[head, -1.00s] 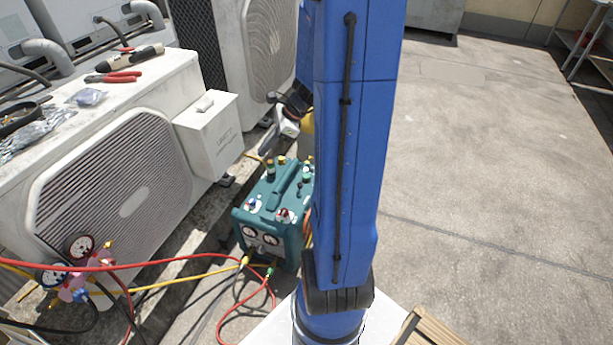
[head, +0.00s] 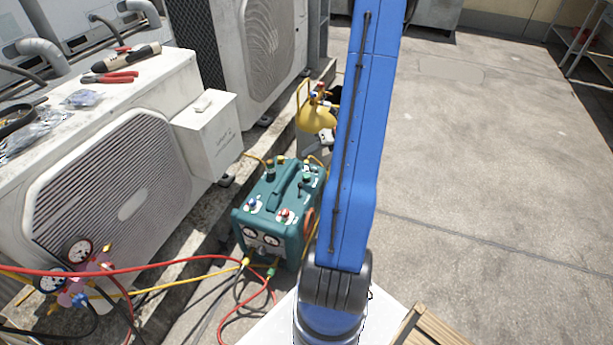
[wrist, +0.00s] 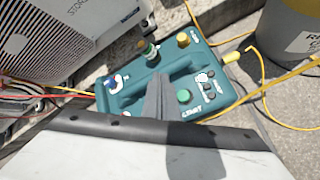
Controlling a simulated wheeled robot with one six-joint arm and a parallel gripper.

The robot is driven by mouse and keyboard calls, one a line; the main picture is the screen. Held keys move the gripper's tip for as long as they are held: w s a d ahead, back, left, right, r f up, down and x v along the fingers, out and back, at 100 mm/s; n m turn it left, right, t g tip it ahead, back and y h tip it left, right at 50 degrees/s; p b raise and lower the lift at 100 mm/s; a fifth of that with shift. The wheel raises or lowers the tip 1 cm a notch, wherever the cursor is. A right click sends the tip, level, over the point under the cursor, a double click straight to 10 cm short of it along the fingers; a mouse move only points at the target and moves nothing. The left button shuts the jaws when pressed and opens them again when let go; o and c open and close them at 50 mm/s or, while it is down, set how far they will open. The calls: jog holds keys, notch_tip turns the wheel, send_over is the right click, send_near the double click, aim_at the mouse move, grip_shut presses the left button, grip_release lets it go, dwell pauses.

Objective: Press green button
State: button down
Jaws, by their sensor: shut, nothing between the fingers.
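The green button (wrist: 183,96) is a round cap on top of the teal machine (wrist: 125,98), beside a START label in the wrist view. In the head view the green button (head: 307,178) shows near the right side of the machine's top (head: 240,222), close to my arm. My gripper (wrist: 152,80) is shut and empty. Its grey fingers show over the machine's top, left of the button in the wrist view. I cannot tell the height of the fingertips above it. In the head view my arm hides most of the gripper.
The machine also carries a handle, a blue knob (head: 253,203), a red knob (head: 286,214) and brass-topped fittings. A yellow-topped cylinder (head: 316,118) stands behind it. White condensers (head: 120,190) are at left. Red and yellow hoses (head: 170,267) run in front. Open floor lies right.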

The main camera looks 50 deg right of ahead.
aim_at(309, 176)
jog(key=shift+d+f, duration=0.2)
jog(key=shift+f, duration=0.1)
jog(key=shift+f, duration=4.25)
jog(key=shift+f, duration=0.1)
jog(key=shift+f, duration=0.35)
jog(key=shift+f, duration=0.75)
dwell(0.4)
jog(key=shift+r, duration=1.2)
